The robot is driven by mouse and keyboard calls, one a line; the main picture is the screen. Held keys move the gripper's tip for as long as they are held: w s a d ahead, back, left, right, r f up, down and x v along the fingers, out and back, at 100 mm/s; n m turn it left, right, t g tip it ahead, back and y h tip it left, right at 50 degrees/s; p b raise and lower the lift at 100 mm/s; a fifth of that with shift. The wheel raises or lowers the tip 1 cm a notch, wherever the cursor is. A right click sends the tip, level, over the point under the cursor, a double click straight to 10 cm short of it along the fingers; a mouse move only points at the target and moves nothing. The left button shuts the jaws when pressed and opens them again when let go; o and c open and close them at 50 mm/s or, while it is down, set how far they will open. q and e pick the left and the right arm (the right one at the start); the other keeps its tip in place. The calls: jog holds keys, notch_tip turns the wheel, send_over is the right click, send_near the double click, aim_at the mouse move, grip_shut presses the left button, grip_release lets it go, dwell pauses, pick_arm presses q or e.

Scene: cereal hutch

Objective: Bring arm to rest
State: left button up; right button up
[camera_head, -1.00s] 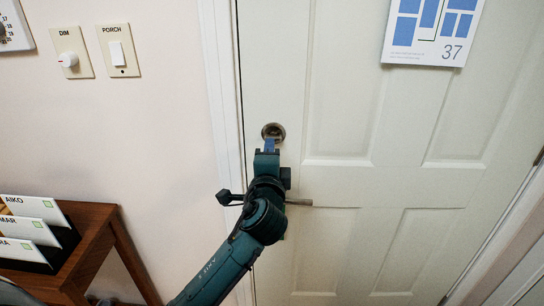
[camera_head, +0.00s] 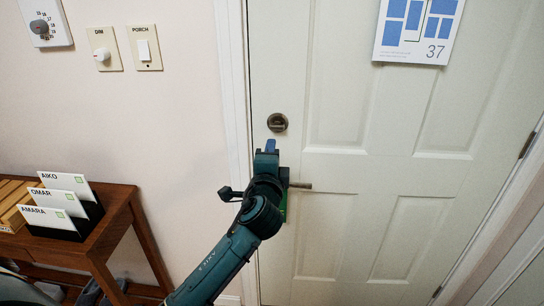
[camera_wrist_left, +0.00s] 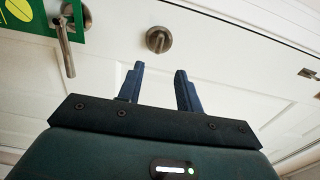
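My left gripper (camera_head: 271,146) is raised in front of the white door (camera_head: 335,130), just below the round deadbolt knob (camera_head: 277,122). In the left wrist view its two blue fingers (camera_wrist_left: 160,88) are apart with nothing between them. The deadbolt knob (camera_wrist_left: 159,39) shows beyond the fingertips there, apart from them. The lever handle (camera_head: 301,186) is partly hidden behind my left wrist in the head view. My right gripper is in neither view.
A green hanger (camera_wrist_left: 37,14) is by the lever handle in the wrist view. A wooden table (camera_head: 120,222) with name cards (camera_head: 52,212) stands at left. Wall switches (camera_head: 146,48) and a dial (camera_head: 43,25) are above. A sign (camera_head: 418,28) hangs on the door.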

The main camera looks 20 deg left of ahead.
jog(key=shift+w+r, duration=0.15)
pick_arm(q)
jog(key=s+d+f+n+g+h, duration=0.2)
jog(key=s+f, duration=0.3)
jog(key=f, duration=0.3)
jog(key=s+d+f+n+g+h, duration=0.1)
jog(key=s+f+h, duration=0.1)
jog(key=s+f, duration=0.45)
jog(key=s+d+f+n+g+h, duration=0.1)
jog(key=s+f+n, duration=0.3)
jog(key=s, duration=0.5)
jog(key=s+d+f+n+g+h+p, duration=0.1)
jog(key=s+d+f+n+g+h, duration=0.1)
jog(key=s+f, duration=0.5)
jog(key=s+n+h, duration=0.1)
jog(key=n, duration=0.1)
jog(key=shift+s+d+f+n+g+p, duration=0.2)
jog(key=shift+s+n+g+p, duration=0.1)
jog(key=shift+s+n+g, duration=0.1)
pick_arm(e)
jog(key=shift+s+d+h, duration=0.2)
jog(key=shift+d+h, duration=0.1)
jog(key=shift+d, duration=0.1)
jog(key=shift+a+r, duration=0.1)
